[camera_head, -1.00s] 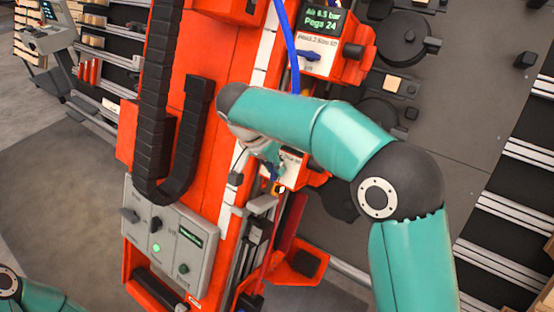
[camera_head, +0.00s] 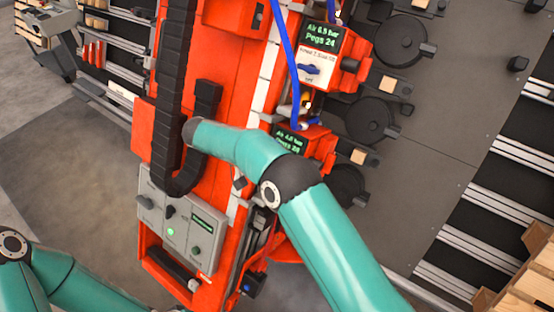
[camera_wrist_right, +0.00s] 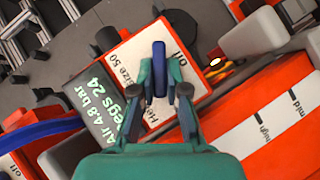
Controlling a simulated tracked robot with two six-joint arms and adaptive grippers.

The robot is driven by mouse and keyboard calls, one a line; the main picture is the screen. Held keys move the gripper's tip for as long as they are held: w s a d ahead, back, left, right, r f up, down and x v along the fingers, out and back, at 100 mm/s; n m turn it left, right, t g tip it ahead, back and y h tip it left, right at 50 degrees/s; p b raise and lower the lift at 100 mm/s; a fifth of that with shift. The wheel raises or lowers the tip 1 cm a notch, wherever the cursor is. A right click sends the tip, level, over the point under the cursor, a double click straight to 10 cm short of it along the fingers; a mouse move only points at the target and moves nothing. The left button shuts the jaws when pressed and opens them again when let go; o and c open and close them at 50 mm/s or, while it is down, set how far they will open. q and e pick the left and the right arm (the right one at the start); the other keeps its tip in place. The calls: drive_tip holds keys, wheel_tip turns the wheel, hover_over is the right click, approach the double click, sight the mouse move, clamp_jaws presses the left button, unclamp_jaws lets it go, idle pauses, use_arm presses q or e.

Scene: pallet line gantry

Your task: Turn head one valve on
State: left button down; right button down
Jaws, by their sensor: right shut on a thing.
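In the right wrist view, the blue valve lever (camera_wrist_right: 159,58) stands up from a white label plate on a red box. The word "off" is printed beside it, and "Size 50" is partly readable. My right gripper (camera_wrist_right: 164,88) is shut on the lever. The box's display (camera_wrist_right: 101,106) reads about "Air 4.8 bar, Pegs 24"; it also shows in the head view (camera_head: 297,136) on the lower red box. In the head view, my right arm hides the gripper and this lever. My left arm is at the lower left; its gripper is out of view.
A similar red box above has a display (camera_head: 324,38) and its own blue lever (camera_head: 309,69). A blue hose (camera_head: 287,50) hangs close by. A grey control panel (camera_head: 182,222) with a green light stands left of my right arm. Black round parts (camera_head: 370,119) are at the right.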

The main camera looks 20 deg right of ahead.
drive_tip(key=shift+a+f+n+h, duration=0.2)
drive_tip(key=shift+a+n+h, duration=0.05)
drive_tip(key=shift+n+h, duration=0.75)
drive_tip(key=shift+f+n+h+b, duration=0.1)
drive_tip(key=shift+n+h+b, duration=0.75)
drive_tip(key=shift+n, duration=0.65)
drive_tip(key=c, duration=1.2)
unclamp_jaws()
drive_tip(key=shift+a, duration=0.1)
